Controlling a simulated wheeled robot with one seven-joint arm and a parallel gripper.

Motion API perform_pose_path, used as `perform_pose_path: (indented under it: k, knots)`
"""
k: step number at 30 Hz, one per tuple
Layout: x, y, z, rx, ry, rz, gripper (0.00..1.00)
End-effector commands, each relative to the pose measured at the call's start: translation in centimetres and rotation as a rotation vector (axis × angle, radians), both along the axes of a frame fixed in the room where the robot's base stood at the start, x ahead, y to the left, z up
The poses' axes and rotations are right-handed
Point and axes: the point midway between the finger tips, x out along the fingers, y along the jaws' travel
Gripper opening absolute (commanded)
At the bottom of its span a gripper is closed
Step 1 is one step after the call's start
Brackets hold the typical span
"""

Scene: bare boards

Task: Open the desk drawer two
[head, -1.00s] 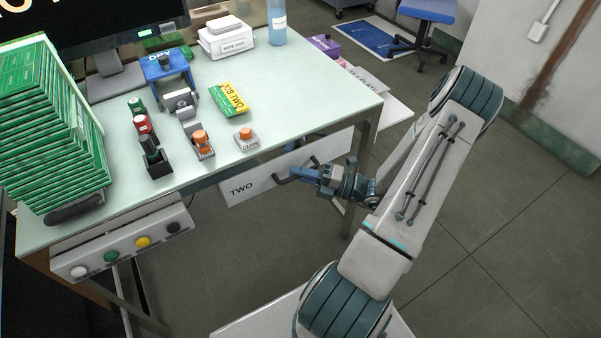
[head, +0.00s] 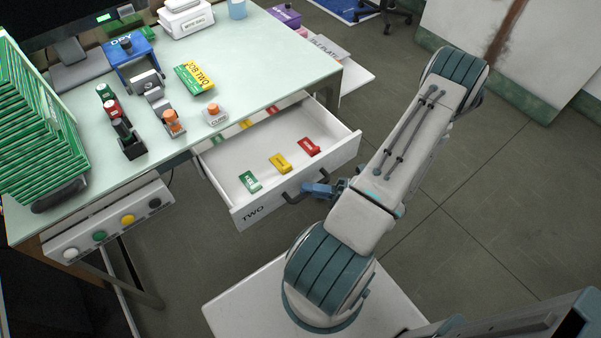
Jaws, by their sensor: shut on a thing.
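The white drawer marked TWO (head: 262,210) is pulled well out from under the pale green desk (head: 240,75). Inside it lie a green piece (head: 249,181), a yellow piece (head: 280,163) and a red piece (head: 309,147), with more coloured pieces partly hidden farther back under the desktop. My gripper (head: 303,190) is at the dark handle (head: 291,198) on the drawer front and is shut on it. The fingertips are small in the view, and my arm covers part of the area to their right.
A control panel with several round buttons (head: 110,227) hangs at the desk's front left. Green boards stand in a rack (head: 35,130). The desktop holds a blue DRY device (head: 130,55) and a CURE button (head: 214,114). Floor to the right (head: 480,200) is clear.

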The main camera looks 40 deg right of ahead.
Motion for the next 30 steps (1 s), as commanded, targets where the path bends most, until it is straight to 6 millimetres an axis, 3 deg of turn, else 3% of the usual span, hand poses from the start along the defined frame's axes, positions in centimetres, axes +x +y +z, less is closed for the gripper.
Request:
perform_pose_path:
  k: [7, 19, 20, 21, 30]
  knots:
    - [-1.8, -0.2, 0.0, -0.001, -0.001, -0.004, 0.00]
    - [-2.0, -0.3, 0.0, -0.002, -0.001, -0.004, 0.00]
    - [-2.0, -0.3, 0.0, -0.002, -0.001, -0.005, 0.18]
    - [-2.0, -0.2, 0.0, -0.002, -0.001, -0.005, 0.22]
    - [-2.2, -0.3, 0.0, -0.002, -0.001, -0.003, 0.22]
